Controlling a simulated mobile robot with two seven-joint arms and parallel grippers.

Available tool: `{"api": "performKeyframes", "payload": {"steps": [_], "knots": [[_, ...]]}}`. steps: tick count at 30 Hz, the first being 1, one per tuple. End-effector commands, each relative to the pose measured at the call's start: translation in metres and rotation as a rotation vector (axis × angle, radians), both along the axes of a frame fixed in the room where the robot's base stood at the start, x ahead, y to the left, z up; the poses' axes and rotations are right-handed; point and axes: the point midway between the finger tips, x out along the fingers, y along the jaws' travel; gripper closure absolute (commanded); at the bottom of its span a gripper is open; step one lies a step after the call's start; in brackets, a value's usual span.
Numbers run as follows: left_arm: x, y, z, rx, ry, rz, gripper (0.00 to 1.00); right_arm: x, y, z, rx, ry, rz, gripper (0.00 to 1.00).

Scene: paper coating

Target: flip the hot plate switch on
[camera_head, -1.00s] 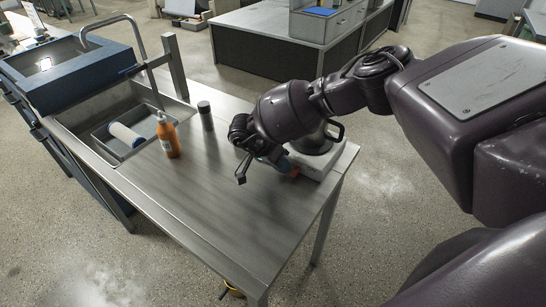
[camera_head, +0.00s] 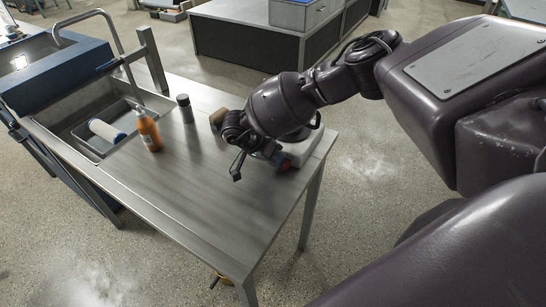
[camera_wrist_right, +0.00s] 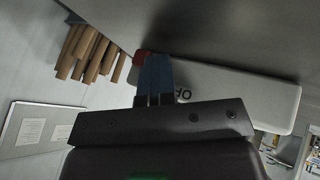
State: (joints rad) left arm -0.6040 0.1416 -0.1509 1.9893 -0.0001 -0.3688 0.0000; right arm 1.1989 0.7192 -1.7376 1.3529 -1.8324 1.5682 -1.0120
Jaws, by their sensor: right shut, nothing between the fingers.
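The hot plate (camera_head: 309,136) is a white box at the right end of the steel table, partly hidden behind my right arm. In the right wrist view its pale front panel (camera_wrist_right: 235,98) shows part of an "OFF" label, upside down. A red part (camera_wrist_right: 140,57), which looks like the switch, shows just beside my right fingertips; contact cannot be told. My right gripper (camera_wrist_right: 157,62) has blue fingers, is shut and empty, and lies across the panel. In the head view it is low at the hot plate's front (camera_head: 277,157). My left gripper is not in view.
An orange bottle (camera_head: 149,132) and a dark cylinder (camera_head: 185,108) stand on the table (camera_head: 200,190) left of my arm. A sink with a paint roller (camera_head: 106,131) is at the far left. Brown rolls (camera_wrist_right: 88,55) show in the wrist view. The table's front is clear.

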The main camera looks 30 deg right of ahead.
Motion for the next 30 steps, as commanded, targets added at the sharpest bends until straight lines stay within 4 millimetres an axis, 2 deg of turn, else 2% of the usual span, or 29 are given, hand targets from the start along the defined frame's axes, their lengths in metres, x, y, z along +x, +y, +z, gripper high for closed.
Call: {"api": "performKeyframes", "payload": {"steps": [11,24,30], "knots": [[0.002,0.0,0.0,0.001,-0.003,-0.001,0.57,-0.001,0.001,0.002,-0.005,0.009,-0.002,1.0],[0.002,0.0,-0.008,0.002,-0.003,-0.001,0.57,0.016,0.044,0.06,-0.004,0.004,0.001,1.0],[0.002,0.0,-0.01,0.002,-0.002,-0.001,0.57,0.021,0.057,0.079,-0.005,0.004,0.0,1.0]]}}
